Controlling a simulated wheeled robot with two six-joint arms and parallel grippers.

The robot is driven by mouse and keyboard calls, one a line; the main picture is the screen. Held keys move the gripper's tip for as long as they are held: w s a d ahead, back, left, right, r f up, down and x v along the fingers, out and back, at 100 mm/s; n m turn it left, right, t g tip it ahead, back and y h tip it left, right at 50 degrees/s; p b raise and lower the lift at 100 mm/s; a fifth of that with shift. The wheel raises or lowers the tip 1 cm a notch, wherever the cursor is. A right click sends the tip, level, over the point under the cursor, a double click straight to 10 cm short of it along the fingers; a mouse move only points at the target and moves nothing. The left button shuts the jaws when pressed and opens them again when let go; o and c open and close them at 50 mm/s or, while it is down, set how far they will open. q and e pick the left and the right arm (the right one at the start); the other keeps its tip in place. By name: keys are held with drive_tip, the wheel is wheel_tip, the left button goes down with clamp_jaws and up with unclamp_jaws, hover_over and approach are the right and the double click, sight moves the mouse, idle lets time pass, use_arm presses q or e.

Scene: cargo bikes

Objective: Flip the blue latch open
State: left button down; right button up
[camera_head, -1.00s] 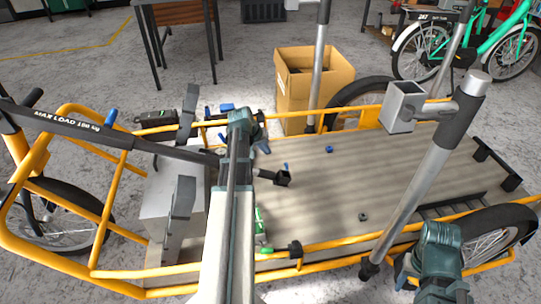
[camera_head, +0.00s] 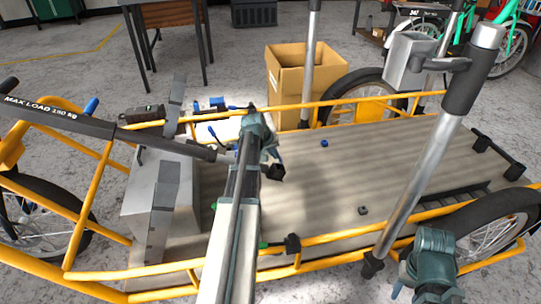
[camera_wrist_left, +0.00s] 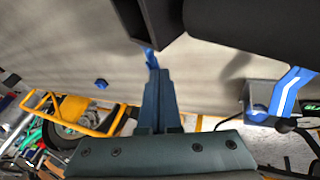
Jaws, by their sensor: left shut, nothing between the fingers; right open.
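A blue lever with a white stripe, which looks like the blue latch (camera_wrist_left: 292,92), shows at the right of the left wrist view, beside a grey box. It seems to match a small blue part (camera_head: 217,103) at the far rail in the head view, but it is too small there to be sure. My left gripper (camera_wrist_left: 152,62) is shut and empty over the cargo deck (camera_head: 390,160), apart from the lever. In the head view it (camera_head: 277,155) is by a black bar end. My right gripper (camera_head: 398,290) is open at the lower right, outside the near rail.
Yellow rails (camera_head: 345,238) edge the bike. A cardboard box (camera_head: 290,80) stands behind. A blue nut (camera_head: 324,143) lies on the deck.

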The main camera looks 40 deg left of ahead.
use_arm(q)
drive_tip(key=shift+w, duration=0.1)
drive_tip(key=shift+w+a+m+h, duration=0.1)
drive_tip(key=shift+w+m+h, duration=0.1)
drive_tip(key=shift+m+h, duration=0.1)
drive_tip(key=shift+w+f+m+g+h, duration=0.15)
drive_tip(key=shift+m+g+h, duration=0.15)
drive_tip(key=shift+h, duration=0.1)
drive_tip(key=shift+w+d+f+m, duration=0.15)
drive_tip(key=shift+d+f+m, duration=0.05)
drive_tip(key=shift+d+m, duration=0.1)
drive_tip(key=shift+s+r, duration=0.15)
drive_tip(key=shift+s, duration=0.05)
drive_tip(key=shift+s+a+r, duration=0.15)
drive_tip(key=shift+s+r, duration=0.1)
drive_tip(key=shift+s, duration=0.3)
drive_tip(key=shift+r+p, duration=0.15)
drive_tip(key=shift+p, duration=0.25)
